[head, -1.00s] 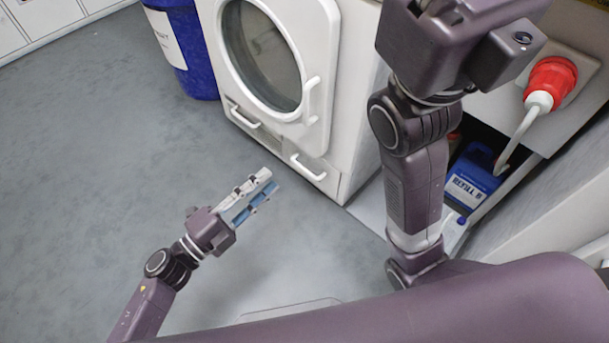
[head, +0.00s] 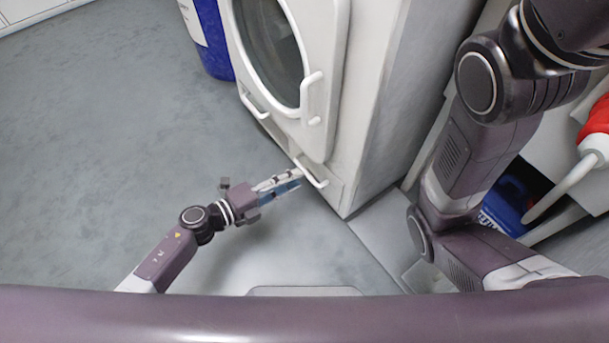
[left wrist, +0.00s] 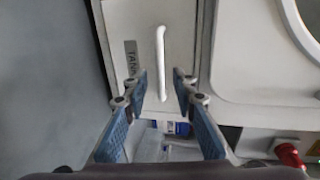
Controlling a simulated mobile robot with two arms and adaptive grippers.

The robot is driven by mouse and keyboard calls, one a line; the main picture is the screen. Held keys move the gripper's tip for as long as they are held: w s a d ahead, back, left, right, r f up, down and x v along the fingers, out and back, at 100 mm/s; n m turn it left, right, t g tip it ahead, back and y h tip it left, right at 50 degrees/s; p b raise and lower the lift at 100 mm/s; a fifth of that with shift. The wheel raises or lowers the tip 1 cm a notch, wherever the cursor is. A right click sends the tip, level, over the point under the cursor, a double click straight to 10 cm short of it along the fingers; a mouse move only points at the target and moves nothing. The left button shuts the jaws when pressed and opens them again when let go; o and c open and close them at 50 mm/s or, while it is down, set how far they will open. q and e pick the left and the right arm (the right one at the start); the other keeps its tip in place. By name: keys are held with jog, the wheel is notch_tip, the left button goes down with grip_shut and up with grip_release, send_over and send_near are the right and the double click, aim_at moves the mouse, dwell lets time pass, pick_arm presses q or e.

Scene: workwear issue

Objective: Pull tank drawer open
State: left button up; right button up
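The tank drawer (head: 335,192) is at the bottom right of the white machine's front. Its front looks flush with the machine. It has a white bar handle (head: 314,177). In the left wrist view the drawer front (left wrist: 182,28) carries a grey label (left wrist: 131,62) reading "TAN…", and the handle (left wrist: 161,50) stands upright in the picture. My left gripper (head: 299,178) is at the handle in the head view. In the left wrist view its blue-padded fingers (left wrist: 160,85) are apart, with the handle's lower end between them in the picture. I cannot tell whether they touch it. My right gripper is out of view.
The machine (head: 375,90) has a round door (head: 272,50) and a second low handle (head: 254,106) to the left. A blue bin (head: 214,40) stands behind. A blue container (head: 505,205) and red plug (head: 597,122) are at right. The grey floor (head: 120,120) left is clear.

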pick_arm(q)
jog(key=b+x, duration=0.1)
jog(key=x, duration=0.2)
jog(key=shift+w+d, duration=0.2)
jog(key=shift+d, duration=0.1)
grip_shut()
jog(key=shift+f, duration=0.1)
